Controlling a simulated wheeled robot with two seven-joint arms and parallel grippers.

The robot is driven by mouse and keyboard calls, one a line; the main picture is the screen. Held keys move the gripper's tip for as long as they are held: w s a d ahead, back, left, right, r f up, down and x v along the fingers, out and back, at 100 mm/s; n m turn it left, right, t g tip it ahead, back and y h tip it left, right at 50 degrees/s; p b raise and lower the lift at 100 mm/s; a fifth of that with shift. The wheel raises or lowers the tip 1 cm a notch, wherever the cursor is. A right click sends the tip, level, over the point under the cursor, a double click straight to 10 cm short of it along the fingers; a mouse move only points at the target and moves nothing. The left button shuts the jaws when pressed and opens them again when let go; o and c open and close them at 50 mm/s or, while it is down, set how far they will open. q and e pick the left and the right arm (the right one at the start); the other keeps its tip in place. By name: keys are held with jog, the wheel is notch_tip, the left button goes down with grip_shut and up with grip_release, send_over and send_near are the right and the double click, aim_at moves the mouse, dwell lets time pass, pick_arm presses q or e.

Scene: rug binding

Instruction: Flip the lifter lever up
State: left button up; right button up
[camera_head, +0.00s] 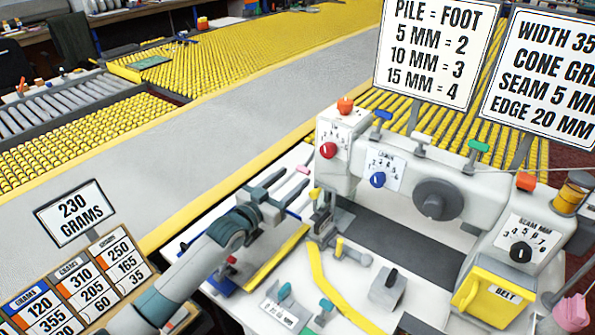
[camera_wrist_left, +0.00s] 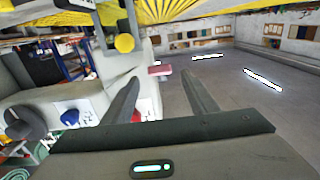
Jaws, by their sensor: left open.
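The sewing machine (camera_head: 450,185) is a white body with coloured knobs, on a white table. A small lever with a pinkish-red tip (camera_head: 303,169), which looks like the lifter lever, sticks out at the left of the machine's head. It also shows in the left wrist view (camera_wrist_left: 160,71), between the fingers in the picture. My left gripper (camera_head: 294,180) is open and close beside this lever, left of the machine's head. In the left wrist view its fingers (camera_wrist_left: 161,80) are apart and hold nothing. I cannot tell whether they touch the lever. My right gripper is out of view.
Two sign boards (camera_head: 438,48) stand behind the machine. A yellow strip (camera_head: 330,285) and small coloured levers lie in front of its head. A weight board (camera_head: 82,280) stands at lower left. The long grey rug (camera_head: 215,130) runs behind the table.

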aim_at(301, 170)
pick_arm(q)
jog(key=shift+x, duration=1.85)
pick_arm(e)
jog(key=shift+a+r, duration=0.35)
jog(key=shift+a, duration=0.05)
pick_arm(q)
grip_shut()
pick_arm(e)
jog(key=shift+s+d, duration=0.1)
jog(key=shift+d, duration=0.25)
